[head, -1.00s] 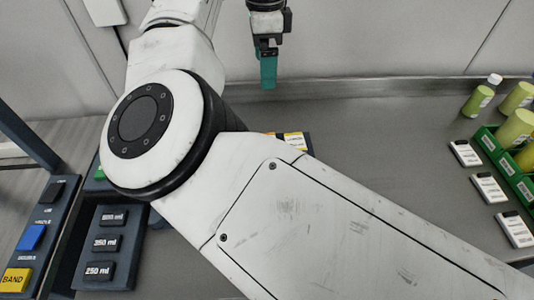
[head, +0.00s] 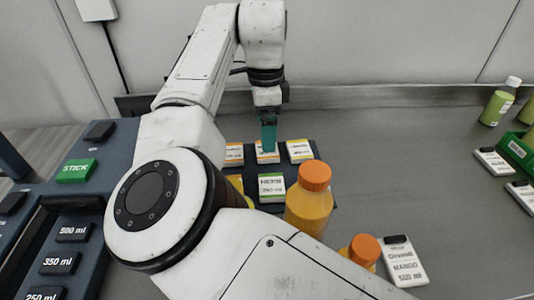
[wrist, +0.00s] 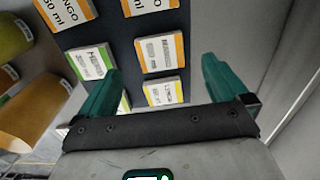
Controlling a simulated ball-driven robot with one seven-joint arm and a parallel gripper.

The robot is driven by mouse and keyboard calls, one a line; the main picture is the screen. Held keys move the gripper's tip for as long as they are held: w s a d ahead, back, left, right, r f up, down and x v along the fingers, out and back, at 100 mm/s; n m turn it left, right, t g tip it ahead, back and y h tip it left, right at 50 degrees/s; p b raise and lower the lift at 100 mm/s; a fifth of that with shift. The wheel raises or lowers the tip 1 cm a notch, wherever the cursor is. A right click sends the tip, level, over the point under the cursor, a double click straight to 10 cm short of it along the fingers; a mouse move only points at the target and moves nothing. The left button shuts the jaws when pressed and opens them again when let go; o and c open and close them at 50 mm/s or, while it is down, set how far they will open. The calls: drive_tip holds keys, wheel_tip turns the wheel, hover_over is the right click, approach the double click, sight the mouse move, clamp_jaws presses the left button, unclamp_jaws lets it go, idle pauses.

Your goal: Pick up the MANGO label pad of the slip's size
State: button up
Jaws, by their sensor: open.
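The slip (head: 404,262) lies right of the orange-capped bottles and appears to read MANGO 500 ml. Label pads lie in rows on a dark tray (head: 321,188). In the wrist view, an orange-edged MANGO pad (wrist: 66,10) ends in "50 ml", its first digit cut off. A third orange-edged pad (wrist: 160,53) has unreadable print. My gripper (head: 268,145) is open and empty over the back row in the head view. In the wrist view its teal fingers (wrist: 160,72) straddle the pad area.
A green-edged HERBS 350 ml pad (head: 272,187) lies in the front row. A tall orange-capped bottle (head: 309,203) and a shorter one (head: 360,250) stand by the tray. A button panel (head: 75,170) is at left.

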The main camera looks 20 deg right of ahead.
drive_tip(key=shift+d+f+b, duration=0.2)
drive_tip(key=shift+f+b, duration=0.1)
drive_tip(key=shift+f, duration=2.65)
drive_tip(key=shift+c, duration=0.3)
drive_tip(key=c, duration=1)
